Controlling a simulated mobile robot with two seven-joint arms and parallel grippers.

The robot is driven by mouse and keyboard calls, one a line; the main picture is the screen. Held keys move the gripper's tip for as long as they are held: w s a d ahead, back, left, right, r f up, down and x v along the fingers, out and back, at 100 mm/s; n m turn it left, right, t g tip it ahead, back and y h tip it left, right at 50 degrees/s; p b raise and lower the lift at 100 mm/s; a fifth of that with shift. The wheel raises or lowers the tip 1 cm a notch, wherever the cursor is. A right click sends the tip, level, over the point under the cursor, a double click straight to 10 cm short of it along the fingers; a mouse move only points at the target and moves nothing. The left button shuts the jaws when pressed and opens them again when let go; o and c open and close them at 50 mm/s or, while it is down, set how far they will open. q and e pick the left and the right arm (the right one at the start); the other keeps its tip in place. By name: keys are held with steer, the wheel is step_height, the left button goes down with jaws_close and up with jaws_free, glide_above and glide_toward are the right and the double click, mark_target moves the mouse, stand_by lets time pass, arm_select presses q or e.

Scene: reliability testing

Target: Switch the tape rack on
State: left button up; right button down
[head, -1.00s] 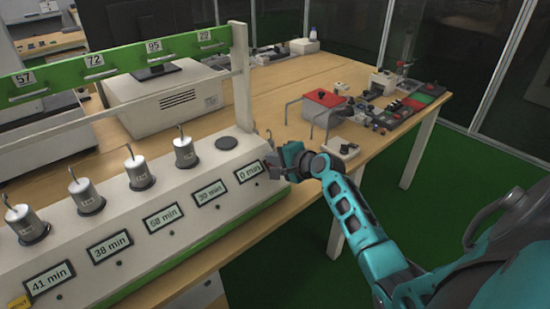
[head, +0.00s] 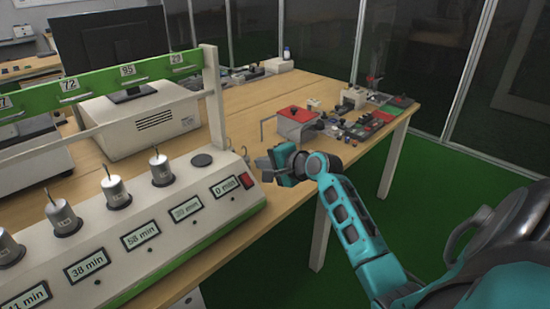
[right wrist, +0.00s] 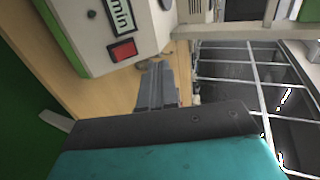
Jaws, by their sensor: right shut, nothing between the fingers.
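The tape rack (head: 150,254) is a long white sloped console at the left of the head view, with a green bar above it. Several metal cylinders with hooks stand on it, and minute displays line its front. A red rocker switch (head: 246,181) sits at its right end, beside the "0 min" display. The switch also shows in the right wrist view (right wrist: 123,50). My right gripper (head: 264,169) is shut and empty, just right of the switch and apart from it. Its fingers (right wrist: 155,84) point past the rack's end. Which way the switch is tipped I cannot tell.
A wooden table (head: 250,110) carries the rack. Behind the gripper stands a red-topped box (head: 297,122) with small devices to its right. A monitor (head: 110,42) and a white case (head: 145,118) stand behind the rack. Green floor is free at the right.

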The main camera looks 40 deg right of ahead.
arm_select(q)
steer(key=shift+w+r, duration=0.3)
steer(key=shift+w, duration=0.1)
arm_select(e)
steer(key=s+r, duration=0.1)
steer(key=r, duration=0.1)
steer(key=s+r, duration=0.1)
steer(key=s, duration=0.1)
steer(key=shift+s+d+r, duration=0.1)
steer(key=shift+s+r, duration=0.1)
steer(key=shift+r, duration=0.15)
arm_select(q)
steer(key=shift+s+f, duration=0.1)
steer(key=shift+s, duration=0.1)
arm_select(e)
steer(key=s+a+f+n+g, duration=0.1)
steer(key=s+a+f+n, duration=0.35)
steer(key=f, duration=0.35)
steer(key=s+a+f+n+g, duration=0.1)
steer(key=s+a+f+n, duration=0.4)
steer(key=f, duration=0.3)
steer(key=s+a+f+n, duration=0.3)
steer(key=s+a+n, duration=0.2)
steer(key=a, duration=0.2)
steer(key=s+a+f+n+y, duration=0.1)
steer(key=s+a+f+n, duration=0.2)
steer(key=s+a+n, duration=0.2)
steer(key=shift+s+a+f+g, duration=0.25)
steer(key=shift+s+a, duration=0.2)
steer(key=shift+a, duration=0.65)
